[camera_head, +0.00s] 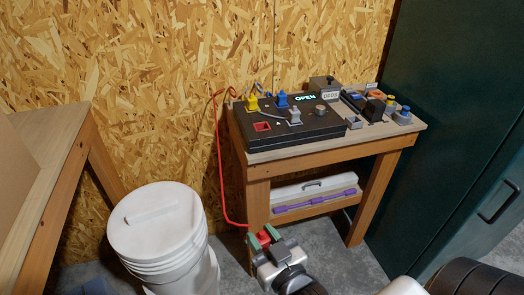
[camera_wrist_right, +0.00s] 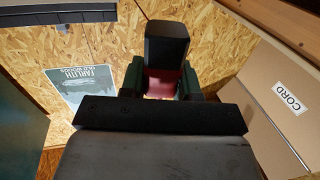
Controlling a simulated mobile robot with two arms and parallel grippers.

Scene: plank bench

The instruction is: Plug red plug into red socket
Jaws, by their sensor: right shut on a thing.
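The red plug (camera_head: 264,238) is between the green-tipped fingers of my right gripper (camera_head: 265,239), which is shut on it low in front of the bench. The red also shows between the fingers in the right wrist view (camera_wrist_right: 164,84), partly hidden by a dark block. A red cord (camera_head: 219,165) runs from the plug up to the back left of the black panel. The red socket (camera_head: 262,127) is a square opening at the panel's left front, empty, above and apart from the plug. My left gripper is not in view.
The black panel (camera_head: 300,134) on the plank bench (camera_head: 262,157) also bears yellow, blue and grey plugs and a lit "OPEN" display. A white bucket (camera_head: 160,235) stands left of my right gripper. A white case (camera_head: 314,187) lies on the lower shelf. A dark green cabinet (camera_head: 450,130) stands right.

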